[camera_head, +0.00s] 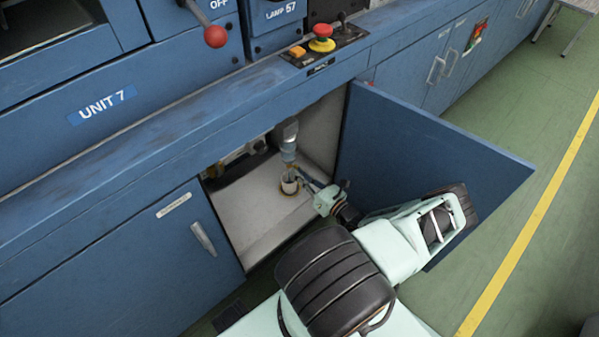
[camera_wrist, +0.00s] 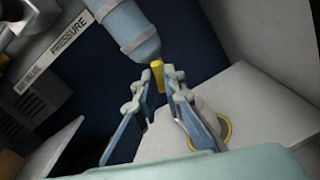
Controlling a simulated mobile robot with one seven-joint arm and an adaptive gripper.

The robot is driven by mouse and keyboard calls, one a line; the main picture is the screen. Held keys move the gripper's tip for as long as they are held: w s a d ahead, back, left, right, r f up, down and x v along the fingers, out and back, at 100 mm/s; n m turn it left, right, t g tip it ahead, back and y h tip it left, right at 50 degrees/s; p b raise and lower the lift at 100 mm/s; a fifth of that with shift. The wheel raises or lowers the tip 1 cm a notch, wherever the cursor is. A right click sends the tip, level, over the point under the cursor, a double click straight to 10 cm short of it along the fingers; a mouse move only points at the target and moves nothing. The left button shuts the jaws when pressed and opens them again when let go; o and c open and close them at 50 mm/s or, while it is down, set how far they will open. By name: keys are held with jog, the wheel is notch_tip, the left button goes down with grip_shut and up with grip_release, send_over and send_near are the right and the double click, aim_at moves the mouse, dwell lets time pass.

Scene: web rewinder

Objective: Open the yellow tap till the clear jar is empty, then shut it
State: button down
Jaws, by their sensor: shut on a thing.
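The jar (camera_wrist: 128,28) hangs down inside the open cabinet and looks grey-blue and cloudy in the wrist view; I cannot tell its liquid level. It also shows in the head view (camera_head: 287,134). The small yellow tap (camera_wrist: 157,74) is at the jar's lower end. My gripper (camera_wrist: 159,80) is shut on the tap, with a fingertip on each side of it. I cannot tell how far the tap is turned. In the head view my gripper (camera_head: 307,181) reaches into the cabinet from the right, partly blurred by distance.
The blue cabinet door (camera_head: 430,160) stands open at the right, close to my arm. A "PRESSURE" label (camera_wrist: 58,48) is at the left.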

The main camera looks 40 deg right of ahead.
jog(key=shift+n+p, duration=0.4)
jog(key=shift+n, duration=1.6)
jog(key=c, duration=2)
grip_release()
jog(key=shift+w, duration=0.1)
jog(key=s, duration=0.7)
jog(key=shift+s+d, duration=0.3)
